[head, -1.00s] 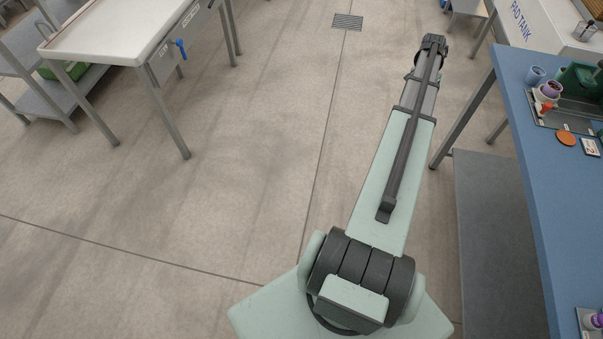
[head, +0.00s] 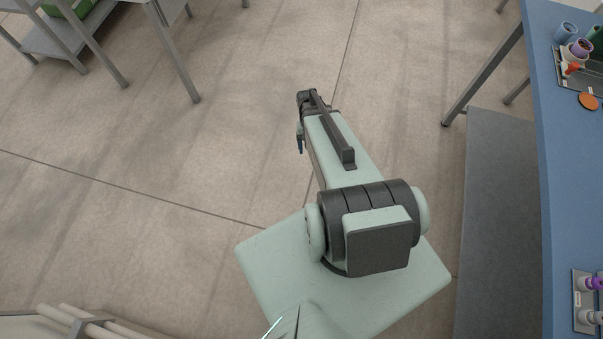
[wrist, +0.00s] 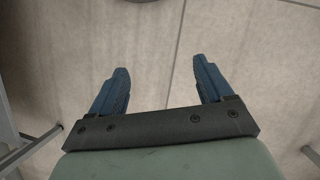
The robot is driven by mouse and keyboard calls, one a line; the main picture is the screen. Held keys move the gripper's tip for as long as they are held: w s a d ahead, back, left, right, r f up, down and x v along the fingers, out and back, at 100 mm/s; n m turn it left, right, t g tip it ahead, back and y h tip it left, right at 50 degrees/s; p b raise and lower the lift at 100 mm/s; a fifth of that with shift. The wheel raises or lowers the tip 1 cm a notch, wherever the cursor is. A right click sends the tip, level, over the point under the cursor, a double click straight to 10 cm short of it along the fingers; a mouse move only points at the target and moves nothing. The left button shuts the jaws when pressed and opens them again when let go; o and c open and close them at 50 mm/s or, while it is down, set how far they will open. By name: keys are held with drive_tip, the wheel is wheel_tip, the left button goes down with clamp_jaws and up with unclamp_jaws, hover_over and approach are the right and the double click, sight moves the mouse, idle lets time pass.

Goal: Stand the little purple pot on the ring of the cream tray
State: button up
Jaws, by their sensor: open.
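My gripper (wrist: 161,64) is open and empty in the wrist view, its two blue fingers spread over bare floor. In the head view a blue finger of it hangs below the arm's end, away from the blue bench. A small purple-rimmed pot (head: 582,46) stands among other pots on the far part of that bench. Another purple item (head: 597,283) shows at the right edge, cut off by the frame. I cannot tell which of these is the little purple pot. I cannot make out a cream tray with a ring.
The blue bench (head: 566,180) runs down the right side, with a grey shelf (head: 495,220) below it. A dark tray (head: 566,78) and an orange disc (head: 588,101) lie on the bench. Metal table legs (head: 172,50) stand at upper left.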

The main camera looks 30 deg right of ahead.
drive_tip(key=s+a+f+n+g, duration=0.1)
drive_tip(key=s+a+n, duration=0.1)
drive_tip(key=s+a, duration=0.5)
drive_tip(key=s+a+f+n+g+h, duration=0.1)
drive_tip(key=s+a+f+n, duration=0.1)
drive_tip(key=s+a, duration=0.6)
drive_tip(key=s+n, duration=0.1)
drive_tip(key=s, duration=0.2)
drive_tip(key=shift+s+a+f+g, duration=0.15)
drive_tip(key=shift+s+f+g, duration=0.05)
drive_tip(key=shift+g, duration=0.1)
